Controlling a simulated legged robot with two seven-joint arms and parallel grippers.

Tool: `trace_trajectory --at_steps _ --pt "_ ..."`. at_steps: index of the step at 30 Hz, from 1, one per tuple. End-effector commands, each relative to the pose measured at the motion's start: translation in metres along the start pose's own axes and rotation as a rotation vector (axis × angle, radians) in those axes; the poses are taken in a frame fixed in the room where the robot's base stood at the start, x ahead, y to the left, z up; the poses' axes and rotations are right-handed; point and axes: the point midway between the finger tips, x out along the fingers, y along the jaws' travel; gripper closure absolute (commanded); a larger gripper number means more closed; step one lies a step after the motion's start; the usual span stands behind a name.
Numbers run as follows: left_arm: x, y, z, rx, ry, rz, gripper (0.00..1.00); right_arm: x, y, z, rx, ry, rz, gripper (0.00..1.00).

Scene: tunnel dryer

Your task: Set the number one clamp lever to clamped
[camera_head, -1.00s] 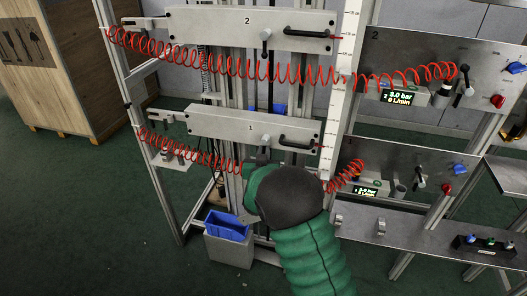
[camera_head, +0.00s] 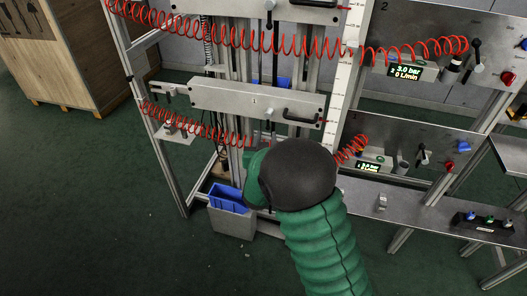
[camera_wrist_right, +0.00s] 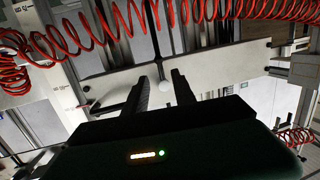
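The number one plate (camera_head: 222,96) is a pale horizontal beam marked 1, with a black handle (camera_head: 302,117) at its right end. Its clamp lever (camera_head: 268,113) shows as a small pale knob near the plate's middle, and my right arm hides what is below it. In the wrist view a pale round knob (camera_wrist_right: 168,87), which looks like the same lever's, lies between the two dark fingers of my right gripper (camera_wrist_right: 158,84). The fingers are apart. I cannot tell whether they touch the knob. In the head view my right wrist covers the fingers. My left gripper is out of view.
Red coiled hoses (camera_head: 190,120) run across the frame near the plate. The number two plate (camera_head: 230,8) is above. A blue bin (camera_head: 228,197) stands below left. Gauge panels (camera_head: 400,140) and a shelf (camera_head: 420,208) are on the right. A wooden crate (camera_head: 75,80) stands far left.

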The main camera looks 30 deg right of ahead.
Motion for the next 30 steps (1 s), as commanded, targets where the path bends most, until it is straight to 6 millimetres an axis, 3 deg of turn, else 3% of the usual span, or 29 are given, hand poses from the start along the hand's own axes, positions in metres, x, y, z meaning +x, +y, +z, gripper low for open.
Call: trace_trajectory --at_steps 6,11,27,30 --pt "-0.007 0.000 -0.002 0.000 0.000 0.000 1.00 -0.063 -0.002 0.000 -0.001 -0.003 -0.004 0.68" --pt "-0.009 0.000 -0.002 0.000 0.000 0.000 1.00 -0.090 -0.002 0.001 -0.002 -0.003 -0.003 0.68" --pt "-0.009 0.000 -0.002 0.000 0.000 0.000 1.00 -0.097 -0.001 0.002 -0.001 -0.005 -0.002 0.68" --pt "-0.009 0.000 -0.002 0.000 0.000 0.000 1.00 -0.099 -0.009 0.010 0.006 -0.057 -0.045 0.68"
